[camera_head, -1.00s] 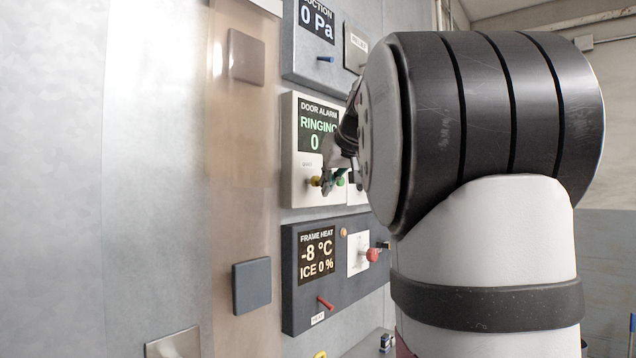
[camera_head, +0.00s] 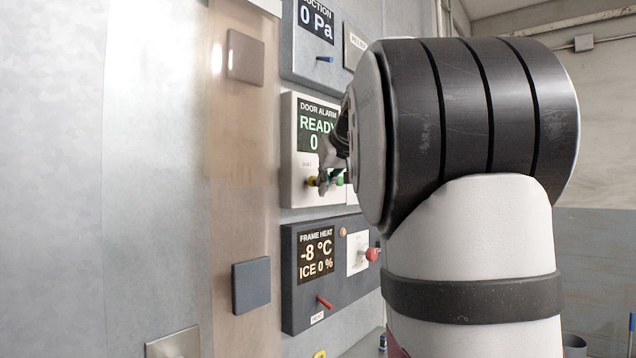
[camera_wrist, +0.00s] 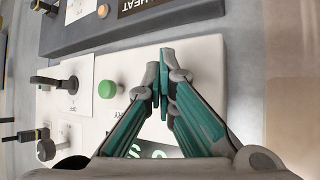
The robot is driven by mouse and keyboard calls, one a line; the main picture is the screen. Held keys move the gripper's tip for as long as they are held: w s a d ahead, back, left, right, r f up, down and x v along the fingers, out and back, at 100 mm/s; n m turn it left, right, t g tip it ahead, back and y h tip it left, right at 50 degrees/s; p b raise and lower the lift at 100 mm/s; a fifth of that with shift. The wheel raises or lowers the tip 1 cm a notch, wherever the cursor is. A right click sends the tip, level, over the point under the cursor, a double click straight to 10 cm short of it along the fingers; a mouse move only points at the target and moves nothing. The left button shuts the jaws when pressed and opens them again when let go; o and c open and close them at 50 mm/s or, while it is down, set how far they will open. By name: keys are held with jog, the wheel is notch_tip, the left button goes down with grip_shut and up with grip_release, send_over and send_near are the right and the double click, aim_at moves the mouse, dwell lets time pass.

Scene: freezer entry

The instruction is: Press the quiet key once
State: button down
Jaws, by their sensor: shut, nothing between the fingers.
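The door alarm panel (camera_head: 291,196) is a pale box on the wall. Its screen (camera_head: 316,128) reads READY and 0. A yellow key (camera_head: 312,181) sits below the screen under a small label I cannot read clearly. A green key (camera_head: 340,180) is to its right. In the wrist view the green key (camera_wrist: 107,89) is left of my fingers. My gripper (camera_head: 323,183) is shut and empty, with its tips at the yellow key. In the wrist view my gripper (camera_wrist: 162,78) hides the yellow key. I cannot tell whether the tips touch it.
The frame heat panel (camera_head: 291,300), with a red knob (camera_head: 373,254) and a red lever (camera_head: 325,303), is just below. A panel with a blue lever (camera_head: 325,59) is above. In the wrist view, black levers (camera_wrist: 47,81) stand at the left.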

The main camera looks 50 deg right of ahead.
jog(key=shift+s, duration=0.9)
jog(key=s, duration=0.5)
jog(key=shift+d, duration=0.2)
jog(key=shift+s, duration=0.1)
dwell(0.8)
